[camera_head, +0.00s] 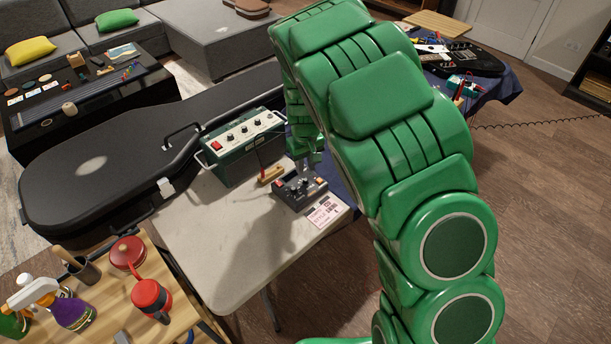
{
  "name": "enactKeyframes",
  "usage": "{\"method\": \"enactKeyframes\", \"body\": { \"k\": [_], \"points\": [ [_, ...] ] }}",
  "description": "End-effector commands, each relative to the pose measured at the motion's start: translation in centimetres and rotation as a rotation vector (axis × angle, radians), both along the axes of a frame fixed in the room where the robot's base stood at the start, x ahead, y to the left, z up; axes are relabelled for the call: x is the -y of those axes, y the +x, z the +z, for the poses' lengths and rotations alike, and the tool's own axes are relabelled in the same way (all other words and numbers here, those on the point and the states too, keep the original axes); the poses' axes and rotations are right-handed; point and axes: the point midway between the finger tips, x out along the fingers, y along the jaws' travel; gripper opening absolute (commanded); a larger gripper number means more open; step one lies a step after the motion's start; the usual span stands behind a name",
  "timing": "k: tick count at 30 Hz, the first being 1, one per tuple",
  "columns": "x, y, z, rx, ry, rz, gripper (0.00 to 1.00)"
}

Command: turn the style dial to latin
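A small dark control box (299,191) with several knobs lies on the light table (228,228). A pinkish printed card (326,211) lies at its front right; its writing is too small to read surely. Which knob is the style dial, and where it points, I cannot make out. My gripper (305,166) hangs just above the back of the control box, partly hidden behind my green arm. Whether it touches a knob, and whether its fingers are open or shut, cannot be seen.
A green amplifier box (243,143) with knobs and a red switch stands close behind. A small wooden piece (270,174) lies beside the control box. A black guitar case (120,165) lies along the table's back left. The table's front left is clear.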

Motion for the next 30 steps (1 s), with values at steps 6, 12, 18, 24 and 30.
{"method": "enactKeyframes", "body": {
  "k": [6, 12, 18, 24, 30],
  "points": [
    [0.0, -0.1, -3.1, -0.003, -0.001, -0.001, 0.29],
    [0.0, 0.0, -4.8, -0.001, -0.001, 0.000, 0.29],
    [0.0, 0.0, -5.1, 0.000, 0.000, 0.000, 0.29],
    [0.0, 0.0, -5.1, 0.000, 0.000, 0.000, 0.15],
    [0.0, 0.0, -5.1, 0.000, 0.000, -0.001, 0.00]
  ]
}}
